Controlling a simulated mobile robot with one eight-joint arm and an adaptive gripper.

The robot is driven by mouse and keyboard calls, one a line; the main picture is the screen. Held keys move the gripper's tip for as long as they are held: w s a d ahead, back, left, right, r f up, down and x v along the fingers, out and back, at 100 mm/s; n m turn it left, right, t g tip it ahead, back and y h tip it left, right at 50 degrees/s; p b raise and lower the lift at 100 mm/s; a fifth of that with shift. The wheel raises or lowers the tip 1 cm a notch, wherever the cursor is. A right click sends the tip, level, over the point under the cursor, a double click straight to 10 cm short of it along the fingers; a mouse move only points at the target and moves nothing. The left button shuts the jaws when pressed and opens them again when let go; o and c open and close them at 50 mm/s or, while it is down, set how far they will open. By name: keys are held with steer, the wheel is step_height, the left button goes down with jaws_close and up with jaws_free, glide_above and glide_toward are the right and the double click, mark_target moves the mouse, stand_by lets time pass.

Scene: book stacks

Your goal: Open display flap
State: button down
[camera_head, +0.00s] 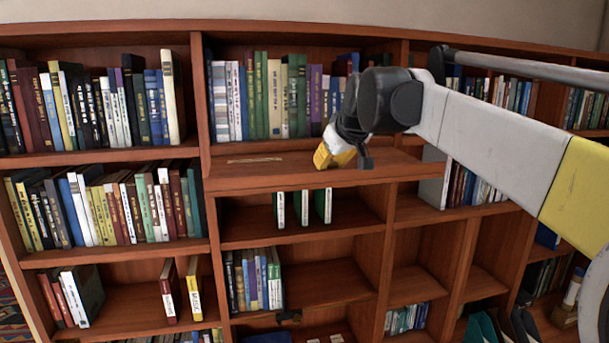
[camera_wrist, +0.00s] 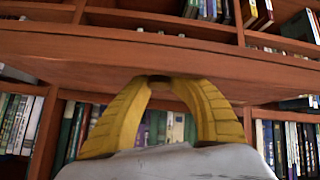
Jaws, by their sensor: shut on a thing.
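The display flap (camera_head: 285,173) is a reddish-brown wooden panel in the middle bay of the bookcase. It juts out, roughly level, below the upper row of books. In the wrist view the flap (camera_wrist: 240,82) runs across the picture as a broad wooden panel. My gripper (camera_head: 325,160) is at the right part of the flap. In the wrist view the yellow fingers of my gripper (camera_wrist: 160,80) come together on a small dark piece at the flap, which looks like its handle. The fingers hide most of this piece.
Upright books (camera_head: 270,98) fill the compartment behind the flap. Below it, a shelf holds a few dark green books (camera_head: 303,207), with bare room on both sides. Vertical dividers (camera_head: 198,90) bound the bay. My arm crosses the right side.

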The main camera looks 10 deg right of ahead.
steer(key=shift+w+r+g, duration=0.15)
steer(key=shift+r+g, duration=0.35)
steer(key=shift+r, duration=0.4)
steer(key=c, duration=1.1)
jaws_free()
steer(key=shift+d, duration=0.1)
steer(key=shift+c, duration=0.2)
steer(key=shift+w, duration=0.1)
steer(key=v, duration=1.2)
